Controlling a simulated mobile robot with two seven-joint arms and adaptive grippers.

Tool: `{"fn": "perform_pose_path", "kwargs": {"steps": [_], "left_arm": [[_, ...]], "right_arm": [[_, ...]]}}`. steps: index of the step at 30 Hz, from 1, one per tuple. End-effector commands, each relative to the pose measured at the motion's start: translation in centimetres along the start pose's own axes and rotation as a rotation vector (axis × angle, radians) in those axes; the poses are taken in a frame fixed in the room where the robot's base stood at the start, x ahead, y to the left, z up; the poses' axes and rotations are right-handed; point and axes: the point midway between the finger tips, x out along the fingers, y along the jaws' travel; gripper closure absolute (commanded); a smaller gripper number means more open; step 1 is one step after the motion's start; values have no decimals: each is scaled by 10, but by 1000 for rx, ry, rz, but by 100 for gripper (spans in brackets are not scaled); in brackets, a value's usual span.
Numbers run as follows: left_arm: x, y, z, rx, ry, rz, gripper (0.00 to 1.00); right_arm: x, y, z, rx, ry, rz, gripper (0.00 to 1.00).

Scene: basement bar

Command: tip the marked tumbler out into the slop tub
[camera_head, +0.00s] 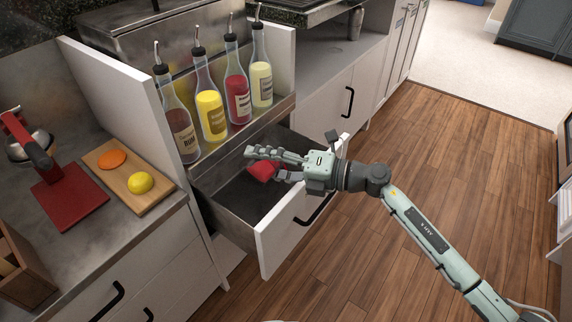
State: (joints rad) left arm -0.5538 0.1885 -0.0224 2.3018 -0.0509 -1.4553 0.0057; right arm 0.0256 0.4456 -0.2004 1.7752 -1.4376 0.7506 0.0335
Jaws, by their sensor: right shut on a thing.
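My right gripper (266,165) reaches in from the right over the open drawer. Its fingers are shut on a small red object (261,171), partly hidden by the fingers. I cannot tell from this view whether it is the marked tumbler, and no mark shows on it. The open drawer (283,236) has a white front and a dark inside, and the red object is above or inside it; the exact height is unclear. I cannot make out a slop tub. My left gripper is not in view.
Several pour-spout bottles, including a rum bottle (178,122), stand in a steel rail (240,137) just behind the drawer. On the left counter are a cutting board (150,202) with an orange and a lemon, and a red-based press (68,200).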

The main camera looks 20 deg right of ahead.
Motion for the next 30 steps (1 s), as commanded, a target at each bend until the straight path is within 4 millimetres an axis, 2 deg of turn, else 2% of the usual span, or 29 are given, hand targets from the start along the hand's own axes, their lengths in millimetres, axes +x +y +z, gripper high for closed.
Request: {"fn": "perform_pose_path", "kwargs": {"steps": [30], "left_arm": [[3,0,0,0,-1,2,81]], "right_arm": [[-5,4,13,112,0,49,81]]}}
